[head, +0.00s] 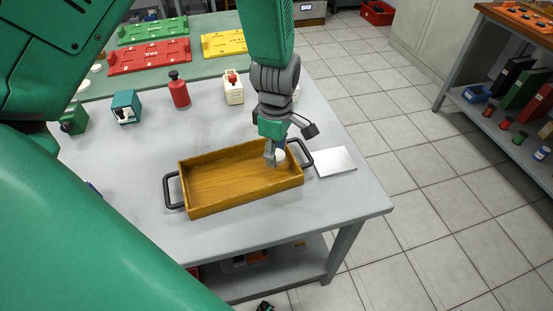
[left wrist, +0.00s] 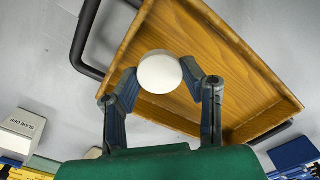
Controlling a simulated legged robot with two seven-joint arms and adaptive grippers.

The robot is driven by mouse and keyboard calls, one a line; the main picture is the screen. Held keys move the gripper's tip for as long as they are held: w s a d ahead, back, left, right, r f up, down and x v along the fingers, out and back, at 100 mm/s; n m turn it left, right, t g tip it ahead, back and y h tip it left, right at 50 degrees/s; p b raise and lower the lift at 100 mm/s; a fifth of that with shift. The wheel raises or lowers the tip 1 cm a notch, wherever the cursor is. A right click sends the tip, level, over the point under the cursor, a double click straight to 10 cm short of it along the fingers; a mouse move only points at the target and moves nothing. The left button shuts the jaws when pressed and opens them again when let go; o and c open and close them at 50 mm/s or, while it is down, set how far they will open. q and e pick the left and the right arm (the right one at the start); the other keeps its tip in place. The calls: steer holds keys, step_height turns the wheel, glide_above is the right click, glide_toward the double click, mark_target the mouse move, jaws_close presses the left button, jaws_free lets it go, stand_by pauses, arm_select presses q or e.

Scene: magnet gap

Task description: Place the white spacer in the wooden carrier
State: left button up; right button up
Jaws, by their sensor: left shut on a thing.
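The white spacer (left wrist: 159,73) is a round white piece held between the two fingers of my left gripper (left wrist: 163,85) in the left wrist view. In the head view the spacer (head: 279,156) shows at the tip of my left gripper (head: 274,155), over the right end of the wooden carrier. The wooden carrier (head: 225,187) is an open brown tray with black handles at both ends. Its floor (left wrist: 215,60) is bare. I cannot tell whether the spacer touches the floor. My right gripper is not in view.
Behind stand a red bottle (head: 179,92), a teal block (head: 126,107) and a white box with a red top (head: 233,90). Red (head: 148,57), green and yellow panels lie further back. The table front is clear.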

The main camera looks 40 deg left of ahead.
arm_select(q)
steer(key=f, duration=0.1)
steer(key=a+f, duration=0.1)
steer(key=f, duration=0.1)
steer(key=shift+s, duration=0.1)
steer(key=shift+a+f, duration=0.15)
steer(key=shift+a, duration=0.1)
steer(key=shift+c, duration=0.5)
steer(key=shift+d, duration=0.25)
steer(key=o, duration=1.2)
steer(key=shift+d, duration=0.2)
steer(key=shift+c, duration=0.2)
steer(key=shift+d, duration=0.15)
steer(key=shift+a, duration=0.2)
steer(key=shift+a+r, duration=0.1)
steer(key=shift+r, duration=0.3)
steer(key=r, duration=0.3)
steer(key=r+p, duration=0.1)
steer(key=r, duration=0.6)
steer(key=shift+d+r+p, duration=0.25)
steer(key=shift+r+p, duration=0.1)
steer(key=shift+r, duration=0.25)
steer(key=shift+a+r, duration=0.15)
steer(key=shift+a, duration=0.15)
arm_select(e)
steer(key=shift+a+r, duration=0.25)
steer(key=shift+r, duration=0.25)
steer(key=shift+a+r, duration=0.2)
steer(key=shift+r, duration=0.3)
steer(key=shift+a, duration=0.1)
